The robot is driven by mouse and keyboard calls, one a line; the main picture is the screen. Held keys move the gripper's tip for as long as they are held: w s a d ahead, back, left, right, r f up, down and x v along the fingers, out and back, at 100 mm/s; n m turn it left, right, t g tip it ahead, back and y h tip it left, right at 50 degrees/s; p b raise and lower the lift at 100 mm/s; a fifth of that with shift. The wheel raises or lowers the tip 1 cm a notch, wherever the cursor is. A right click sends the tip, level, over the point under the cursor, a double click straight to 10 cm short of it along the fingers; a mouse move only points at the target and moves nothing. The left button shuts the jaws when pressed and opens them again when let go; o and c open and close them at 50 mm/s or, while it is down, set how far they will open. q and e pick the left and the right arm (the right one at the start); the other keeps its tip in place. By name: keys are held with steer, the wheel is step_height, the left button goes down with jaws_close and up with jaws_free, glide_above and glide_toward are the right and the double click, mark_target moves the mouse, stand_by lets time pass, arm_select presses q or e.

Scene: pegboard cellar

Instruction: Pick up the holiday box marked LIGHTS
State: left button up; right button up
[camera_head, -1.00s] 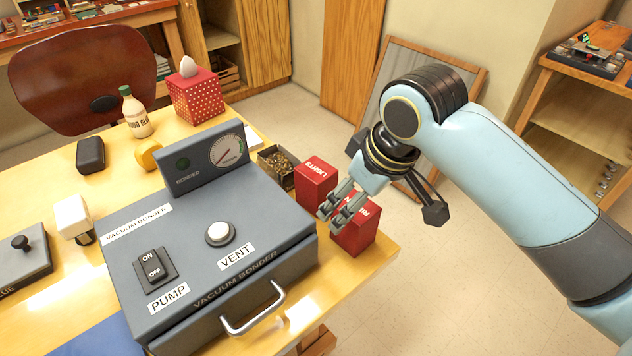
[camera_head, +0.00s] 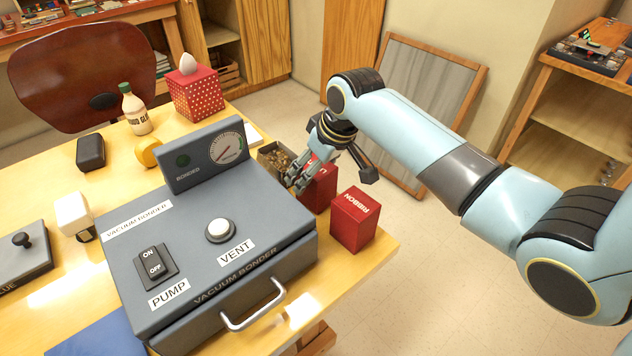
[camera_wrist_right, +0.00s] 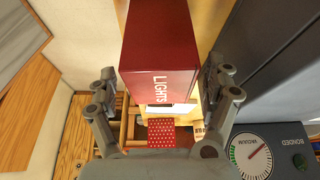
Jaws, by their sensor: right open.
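The red box marked LIGHTS (camera_head: 322,187) stands on the table's right side, beside the vacuum bonder. My right gripper (camera_head: 303,178) is at it in the head view and hides much of its top and left side. In the right wrist view the LIGHTS box (camera_wrist_right: 160,45) lies between the two open fingers of my right gripper (camera_wrist_right: 163,85), with its label facing the camera. My left gripper is not in view.
A red RIBBON box (camera_head: 353,220) stands close by, near the table's right edge. The grey vacuum bonder (camera_head: 205,262) is on the left, and an open bin of small parts (camera_head: 272,160) stands behind. Floor lies beyond the edge.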

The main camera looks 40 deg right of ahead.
steer(key=shift+x, duration=1.6)
steer(key=shift+c, duration=0.4)
steer(key=c, duration=1.3)
steer(key=shift+o, duration=0.2)
steer(key=shift+r, duration=0.1)
